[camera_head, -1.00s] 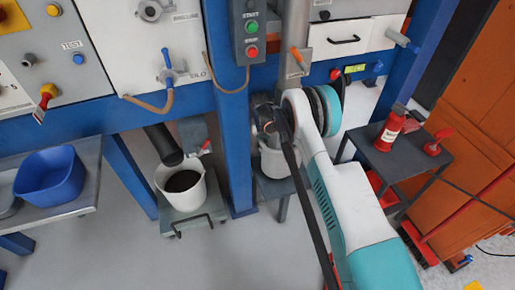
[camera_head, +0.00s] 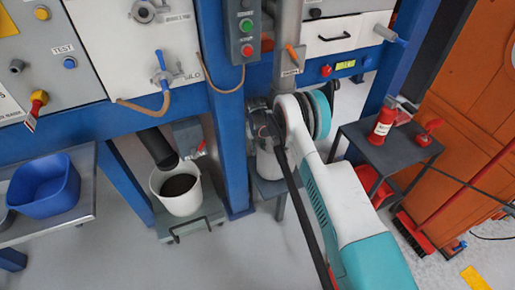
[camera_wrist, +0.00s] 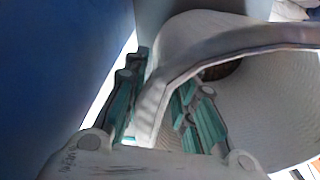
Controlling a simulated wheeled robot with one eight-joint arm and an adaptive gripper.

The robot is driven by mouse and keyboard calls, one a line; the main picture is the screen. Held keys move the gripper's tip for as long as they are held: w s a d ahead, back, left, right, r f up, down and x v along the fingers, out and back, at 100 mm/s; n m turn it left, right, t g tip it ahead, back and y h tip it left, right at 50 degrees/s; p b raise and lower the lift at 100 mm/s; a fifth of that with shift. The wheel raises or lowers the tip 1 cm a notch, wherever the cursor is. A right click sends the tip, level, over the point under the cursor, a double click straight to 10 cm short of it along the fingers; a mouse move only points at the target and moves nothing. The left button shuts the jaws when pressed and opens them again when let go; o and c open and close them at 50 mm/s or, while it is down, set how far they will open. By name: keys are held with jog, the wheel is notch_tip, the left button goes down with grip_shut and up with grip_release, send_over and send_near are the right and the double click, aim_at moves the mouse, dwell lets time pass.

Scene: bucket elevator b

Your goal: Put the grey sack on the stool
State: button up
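A small grey stool (camera_head: 268,186) stands behind the blue post, partly hidden by my arm. The teal fingers stand apart on either side of part of this band. I cannot see them pressing on it.
A second white bucket (camera_head: 179,204) with dark content stands on a low trolley under a dark pipe. A blue tub (camera_head: 44,190) sits on the left table. The blue post (camera_head: 230,150) is close beside my gripper.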

jog(key=shift+r, duration=0.1)
notch_tip(320, 180, up, 10)
jog(key=p, duration=0.4)
jog(key=shift+a+r, duration=0.1)
jog(key=shift+r, duration=0.15)
jog(key=shift+r+p, duration=0.8)
jog(key=shift+p, duration=0.35)
